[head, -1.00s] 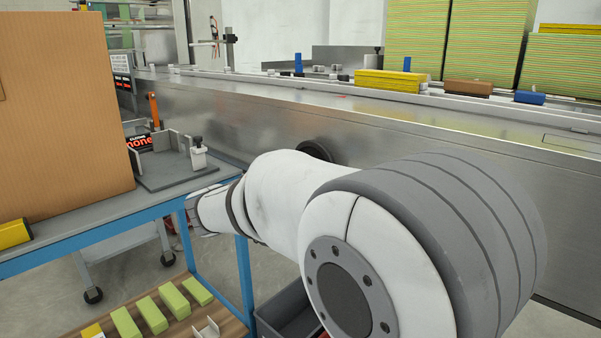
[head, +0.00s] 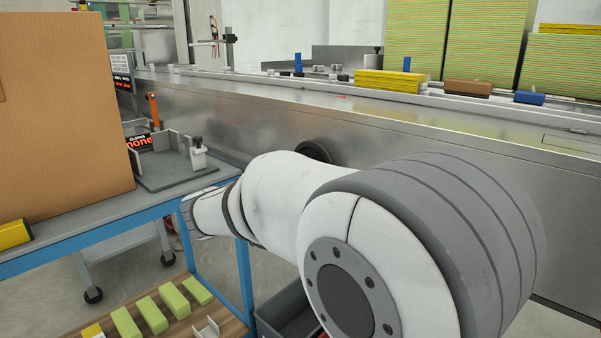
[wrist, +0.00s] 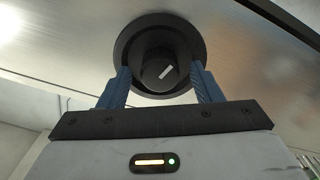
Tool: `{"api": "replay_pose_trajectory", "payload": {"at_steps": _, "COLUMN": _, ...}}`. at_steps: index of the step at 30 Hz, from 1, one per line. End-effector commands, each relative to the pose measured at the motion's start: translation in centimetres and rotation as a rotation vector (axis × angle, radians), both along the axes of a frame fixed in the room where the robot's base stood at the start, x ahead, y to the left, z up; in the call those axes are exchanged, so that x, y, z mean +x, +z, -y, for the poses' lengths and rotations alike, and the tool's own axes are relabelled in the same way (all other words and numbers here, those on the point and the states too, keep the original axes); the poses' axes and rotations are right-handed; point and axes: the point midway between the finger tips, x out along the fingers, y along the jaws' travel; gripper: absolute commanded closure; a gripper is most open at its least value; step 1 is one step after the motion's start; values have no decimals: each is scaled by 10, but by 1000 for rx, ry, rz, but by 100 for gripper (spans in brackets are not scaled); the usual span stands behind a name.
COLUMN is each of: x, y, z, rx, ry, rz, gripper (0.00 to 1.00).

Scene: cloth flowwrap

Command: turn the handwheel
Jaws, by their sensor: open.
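The handwheel (head: 314,151) is a dark round wheel on the front of the steel machine, partly hidden behind my arm in the head view. In the wrist view the handwheel (wrist: 190,42) fills the upper middle, with a dark central hub bearing a short white mark. My gripper (wrist: 160,76) has two blue fingers, apart, one on each side of the hub. I cannot tell whether they touch it. In the head view my fingers are hidden by my arm.
The steel machine (head: 250,115) runs across the back. A blue-framed bench (head: 90,235) with a large cardboard box (head: 60,110) and a grey fixture (head: 165,175) stands at the left. A dark bin (head: 290,310) and several green packs (head: 150,312) sit below.

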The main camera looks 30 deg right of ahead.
Motion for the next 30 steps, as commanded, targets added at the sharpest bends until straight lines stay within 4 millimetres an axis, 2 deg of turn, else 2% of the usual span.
{"api": "replay_pose_trajectory", "payload": {"at_steps": 6, "x": -11, "y": 2, "z": -34, "rx": 1, "ry": 5, "rz": -1, "gripper": 41}}
{"api": "replay_pose_trajectory", "payload": {"at_steps": 13, "x": -21, "y": 1, "z": -60, "rx": 1, "ry": 3, "rz": -1, "gripper": 41}}
{"api": "replay_pose_trajectory", "payload": {"at_steps": 30, "x": -24, "y": 0, "z": -65, "rx": 1, "ry": 0, "rz": -1, "gripper": 41}}
